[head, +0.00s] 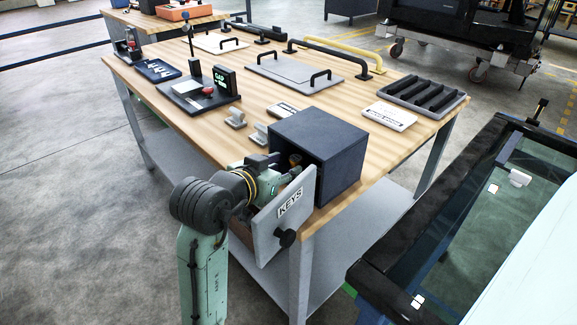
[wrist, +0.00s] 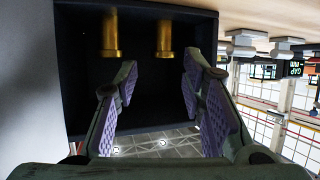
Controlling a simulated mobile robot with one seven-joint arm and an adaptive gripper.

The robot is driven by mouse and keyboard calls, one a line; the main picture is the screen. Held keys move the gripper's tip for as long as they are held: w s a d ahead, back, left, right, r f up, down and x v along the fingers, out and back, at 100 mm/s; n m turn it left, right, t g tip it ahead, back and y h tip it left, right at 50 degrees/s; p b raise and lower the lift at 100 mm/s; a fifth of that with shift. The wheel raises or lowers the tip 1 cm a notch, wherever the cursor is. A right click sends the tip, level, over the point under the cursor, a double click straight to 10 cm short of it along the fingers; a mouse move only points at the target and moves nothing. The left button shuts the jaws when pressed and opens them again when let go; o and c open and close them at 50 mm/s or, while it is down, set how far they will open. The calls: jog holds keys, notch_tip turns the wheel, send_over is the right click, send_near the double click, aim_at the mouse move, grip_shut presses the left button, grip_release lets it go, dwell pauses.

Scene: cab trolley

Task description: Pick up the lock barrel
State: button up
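Two brass cylinders, which look like lock barrels, are inside a dark box (head: 335,145). In the wrist view the left brass cylinder (wrist: 111,38) and the right brass cylinder (wrist: 164,38) are side by side at the top of the picture, which appears upside down. I cannot tell which one is meant. My gripper (wrist: 157,72) is open and empty at the box's mouth, with both cylinders beyond its fingertips and not touched. In the head view my gripper (head: 283,182) is partly hidden behind the open door (head: 270,215) marked KEYS.
The door with its black knob (head: 284,238) stands open close beside my arm. Grey brackets (head: 236,118) and a white sign (head: 390,116) are on the wooden table (head: 225,145). A black slotted tray (head: 447,105) lies at the right corner. A dark-framed glass panel (head: 480,220) stands right.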

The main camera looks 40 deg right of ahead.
aim_at(295, 159)
jog(key=x, duration=0.2)
jog(key=p+x, duration=0.1)
jog(key=x, duration=0.4)
jog(key=shift+w+d+r+p, duration=0.15)
jog(key=shift+w+d+p, duration=0.1)
jog(key=shift+w+p, duration=0.15)
grip_shut()
